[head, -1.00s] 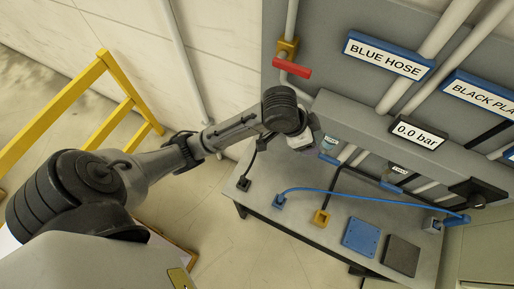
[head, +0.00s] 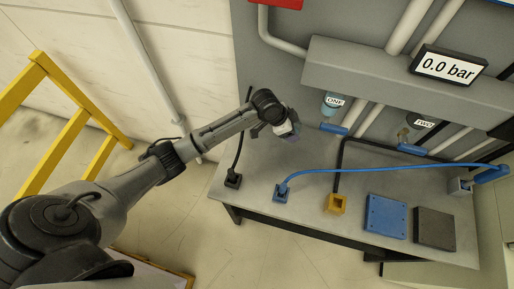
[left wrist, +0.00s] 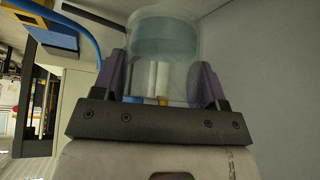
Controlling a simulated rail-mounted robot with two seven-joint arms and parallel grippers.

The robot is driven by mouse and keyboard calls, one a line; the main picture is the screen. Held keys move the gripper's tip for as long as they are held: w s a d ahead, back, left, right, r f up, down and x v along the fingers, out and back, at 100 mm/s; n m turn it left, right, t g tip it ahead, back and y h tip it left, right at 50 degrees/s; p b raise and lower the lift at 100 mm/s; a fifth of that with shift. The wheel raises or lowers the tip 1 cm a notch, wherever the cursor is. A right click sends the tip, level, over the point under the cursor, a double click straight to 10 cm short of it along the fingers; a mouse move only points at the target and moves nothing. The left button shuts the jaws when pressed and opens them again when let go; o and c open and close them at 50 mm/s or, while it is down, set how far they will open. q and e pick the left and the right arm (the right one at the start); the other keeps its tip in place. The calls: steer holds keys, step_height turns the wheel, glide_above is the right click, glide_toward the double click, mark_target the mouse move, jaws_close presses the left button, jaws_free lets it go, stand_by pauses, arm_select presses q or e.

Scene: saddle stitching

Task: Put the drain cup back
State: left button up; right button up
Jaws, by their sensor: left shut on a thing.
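My left gripper (head: 287,131) is held above the back left of the grey bench, below the wall manifold. In the left wrist view, its purple fingers (left wrist: 160,72) are shut on a clear drain cup (left wrist: 165,25), one finger on each side. The cup has a blue-grey tinted band. In the head view the held cup is small and mostly hidden by the gripper. A teal see-through cup labelled ONE (head: 332,103) hangs under the manifold, right of the gripper. A label TWO (head: 424,124) is farther right, beside a dark round part and a small brass piece (head: 403,134). My right gripper is not in view.
The manifold (head: 365,68) overhangs the bench, with a 0.0 bar display (head: 449,65). A blue hose (head: 380,168) arches over the bench (head: 300,205). Black, blue and yellow sockets, a blue plate (head: 386,217) and a dark plate (head: 434,229) are on it. A yellow rail (head: 60,150) stands left.

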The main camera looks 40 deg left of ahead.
arm_select(q)
steer(key=s+a+f, duration=0.2)
steer(key=a, duration=0.1)
steer(key=s+a+f, duration=0.2)
steer(key=a+f, duration=0.1)
steer(key=s+a+f+p, duration=0.1)
steer(key=s+a+f, duration=0.1)
steer(key=a, duration=0.1)
steer(key=shift+s+a+f, duration=0.1)
steer(key=shift+a+f, duration=0.1)
steer(key=shift+a, duration=0.2)
steer(key=shift+f, duration=1.95)
steer(key=shift+f, duration=0.1)
steer(key=shift+f, duration=0.1)
steer(key=o, duration=1)
